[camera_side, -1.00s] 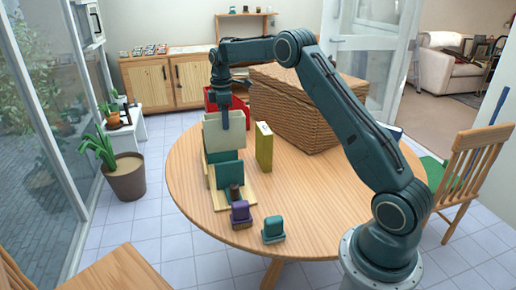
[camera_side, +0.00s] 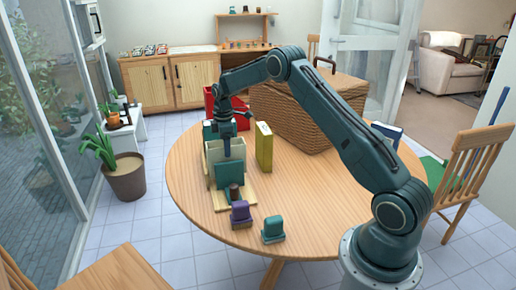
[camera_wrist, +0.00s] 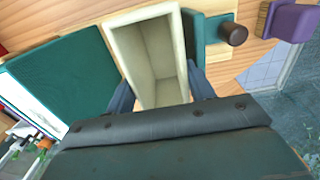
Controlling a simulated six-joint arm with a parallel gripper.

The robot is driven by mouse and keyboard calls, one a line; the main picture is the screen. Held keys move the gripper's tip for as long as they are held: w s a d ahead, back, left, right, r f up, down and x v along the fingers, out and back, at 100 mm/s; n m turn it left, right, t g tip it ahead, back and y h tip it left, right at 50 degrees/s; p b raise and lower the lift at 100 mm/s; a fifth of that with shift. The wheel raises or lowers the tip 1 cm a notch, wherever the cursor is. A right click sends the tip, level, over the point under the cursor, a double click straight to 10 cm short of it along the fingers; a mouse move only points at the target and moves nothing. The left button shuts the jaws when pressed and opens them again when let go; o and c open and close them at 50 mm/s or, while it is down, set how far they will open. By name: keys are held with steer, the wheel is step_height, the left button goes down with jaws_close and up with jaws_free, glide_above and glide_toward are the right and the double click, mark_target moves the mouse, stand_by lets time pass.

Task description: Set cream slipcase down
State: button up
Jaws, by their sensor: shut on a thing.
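The cream slipcase (camera_side: 212,154) is a tall open-topped box, low among teal uprights on a pale wooden stand (camera_side: 240,197). In the wrist view the slipcase (camera_wrist: 152,55) shows its hollow inside, with one gripper finger on either side. My gripper (camera_side: 227,150) is shut on it from above. A teal panel (camera_side: 229,174) stands in front of the slipcase and hides its lower part, so I cannot tell whether its base touches the stand. In the wrist view, teal panels flank it on the left (camera_wrist: 68,80) and right (camera_wrist: 210,38).
A yellow box (camera_side: 264,148) stands right of the slipcase. A purple block (camera_side: 241,215) and a teal block (camera_side: 273,229) sit near the table's front edge. A wicker crate (camera_side: 300,115) and a red bin (camera_side: 211,100) are behind. The table's right front (camera_side: 320,205) is clear.

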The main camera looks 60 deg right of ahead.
steer(key=shift+f, duration=1.65)
steer(key=shift+f, duration=0.15)
steer(key=o, duration=1.1)
steer(key=shift+o, duration=0.2)
step_height(320, 180, up, 12)
steer(key=shift+r, duration=0.2)
